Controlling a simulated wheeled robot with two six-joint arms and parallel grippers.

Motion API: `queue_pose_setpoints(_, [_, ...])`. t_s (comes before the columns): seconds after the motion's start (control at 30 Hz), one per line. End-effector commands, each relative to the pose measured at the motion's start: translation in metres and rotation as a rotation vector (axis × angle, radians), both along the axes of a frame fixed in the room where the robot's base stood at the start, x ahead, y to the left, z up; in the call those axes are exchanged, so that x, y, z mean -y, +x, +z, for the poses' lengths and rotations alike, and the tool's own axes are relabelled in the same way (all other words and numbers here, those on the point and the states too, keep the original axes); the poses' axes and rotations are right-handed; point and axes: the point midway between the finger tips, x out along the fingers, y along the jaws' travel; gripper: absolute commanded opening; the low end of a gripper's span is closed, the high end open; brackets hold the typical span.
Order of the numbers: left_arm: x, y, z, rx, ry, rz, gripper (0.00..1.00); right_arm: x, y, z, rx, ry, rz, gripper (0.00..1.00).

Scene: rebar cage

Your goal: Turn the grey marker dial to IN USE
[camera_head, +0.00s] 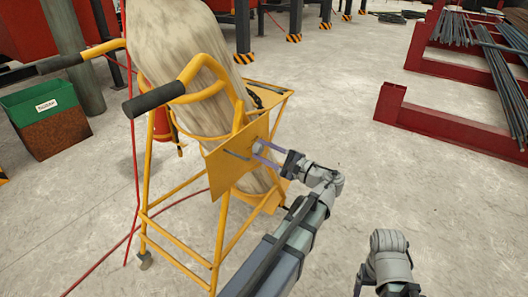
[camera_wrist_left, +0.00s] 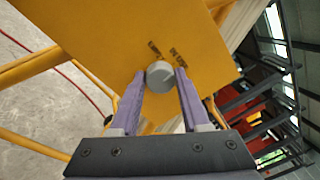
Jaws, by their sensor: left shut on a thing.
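The grey marker dial (camera_wrist_left: 160,76) sits on the yellow panel (camera_wrist_left: 110,30), with two small dark labels beside it that are too small to read surely. My left gripper (camera_wrist_left: 162,80) is shut on the dial, one purple finger on each side. In the head view the left gripper (camera_head: 260,152) reaches the panel (camera_head: 226,170) from the right, and the dial (camera_head: 257,147) shows small between the fingertips. I cannot tell which label the dial points to. My right arm (camera_head: 390,262) shows at the bottom right; a sliver of purple shows at its lower left, and its jaws cannot be judged.
The panel hangs on a yellow tubular frame cart (camera_head: 222,238) holding a large pale, mottled cylinder (camera_head: 180,60). A green and brown bin (camera_head: 45,118) stands at left. Red racks (camera_head: 440,121) with steel bars stand at right. The floor between is clear.

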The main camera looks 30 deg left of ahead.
Motion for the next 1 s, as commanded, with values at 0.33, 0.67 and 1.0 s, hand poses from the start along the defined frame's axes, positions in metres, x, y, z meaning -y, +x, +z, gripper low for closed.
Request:
queue_pose_setpoints(0.33, [0.0, -0.001, 0.0, -0.001, -0.001, 0.001, 0.53, 0.0, 0.0, 0.0, 0.0, 0.0, 0.0, 0.8])
queue_pose_setpoints(0.67, [0.0, 0.0, 0.0, -0.001, -0.001, 0.001, 0.76, 0.0, 0.0, 0.0, 0.0, 0.0, 0.0, 0.8])
queue_pose_setpoints(1.0, [0.026, -0.002, -0.002, -0.001, 0.0, -0.004, 0.76, 0.0, 0.0, -0.002, 0.0, 0.0, 0.0, 0.8])
